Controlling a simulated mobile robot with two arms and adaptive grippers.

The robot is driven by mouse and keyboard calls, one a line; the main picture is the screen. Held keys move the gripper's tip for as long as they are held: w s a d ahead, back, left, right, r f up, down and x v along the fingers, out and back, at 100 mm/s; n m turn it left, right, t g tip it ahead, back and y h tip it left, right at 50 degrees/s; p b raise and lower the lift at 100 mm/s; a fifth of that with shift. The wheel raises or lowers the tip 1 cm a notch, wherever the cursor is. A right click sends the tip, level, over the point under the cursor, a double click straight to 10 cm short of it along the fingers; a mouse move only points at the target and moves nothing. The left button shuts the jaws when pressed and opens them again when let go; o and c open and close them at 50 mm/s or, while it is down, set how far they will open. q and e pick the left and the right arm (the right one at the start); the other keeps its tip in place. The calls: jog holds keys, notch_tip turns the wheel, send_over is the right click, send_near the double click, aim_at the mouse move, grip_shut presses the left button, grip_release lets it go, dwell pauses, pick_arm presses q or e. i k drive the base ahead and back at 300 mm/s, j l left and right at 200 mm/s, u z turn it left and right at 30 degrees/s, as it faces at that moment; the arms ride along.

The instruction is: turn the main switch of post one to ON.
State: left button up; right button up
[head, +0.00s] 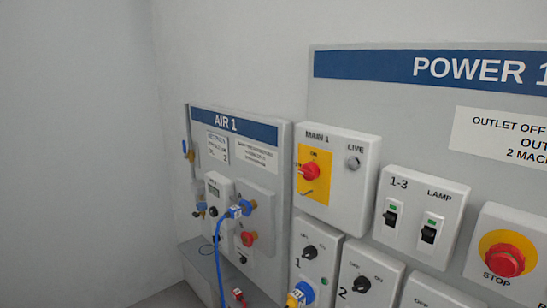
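The main switch (310,172) is a red rotary handle on a yellow plate, in a light grey box (342,205) labelled MAIN 1. The box sits at the upper left of the POWER 1 panel (400,104) in the head view. The small lettering by the handle is too small to read surely, so I cannot tell its position. A round grey LIVE lamp (353,163) beside it looks unlit. Neither of my grippers is in view.
The AIR 1 panel (265,190) with valves and a blue hose (219,268) stands left. Right of the main box are a two-switch box (412,238) and a red STOP button (504,261). Rotary-knob boxes (309,252) sit below. Bare wall fills the left.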

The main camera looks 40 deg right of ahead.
aim_at(310, 171)
jog(key=i+z, duration=0.25)
jog(key=i, duration=0.2)
jog(key=i+j+z, duration=0.25)
jog(key=i, duration=0.15)
jog(key=i+j+z, duration=0.2)
jog(key=i, duration=0.25)
jog(key=i+j+z, duration=0.25)
jog(key=i, duration=0.15)
